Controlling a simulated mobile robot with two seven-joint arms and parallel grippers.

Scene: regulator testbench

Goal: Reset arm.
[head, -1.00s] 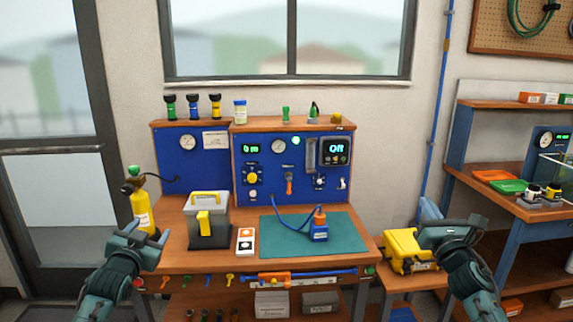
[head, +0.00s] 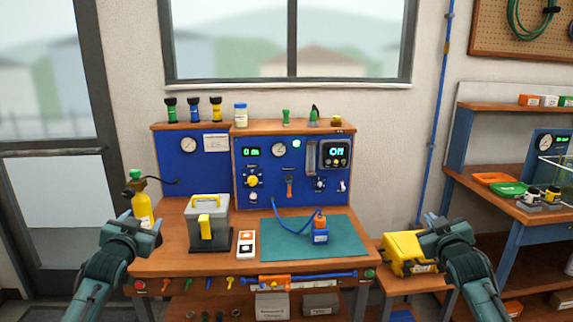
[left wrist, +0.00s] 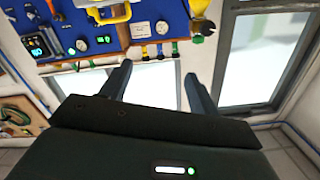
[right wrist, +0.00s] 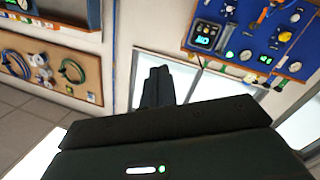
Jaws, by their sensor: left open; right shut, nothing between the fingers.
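My left gripper (head: 139,221) is open and empty, raised at the left front of the bench, before the yellow bottle (head: 143,208). Its two spread fingers also show in the left wrist view (left wrist: 156,75). My right gripper (head: 431,220) is raised at the right, in front of the yellow case (head: 403,250) in the head view. In the right wrist view (right wrist: 155,84) its fingers are together with nothing between them. Neither gripper visibly holds anything.
The wooden bench (head: 178,243) carries a grey box with a yellow handle (head: 207,225), a teal mat (head: 345,240) and a blue-orange device (head: 320,229) with a blue hose. Behind stands the blue instrument panel (head: 265,180). A side shelf (head: 500,205) is at right.

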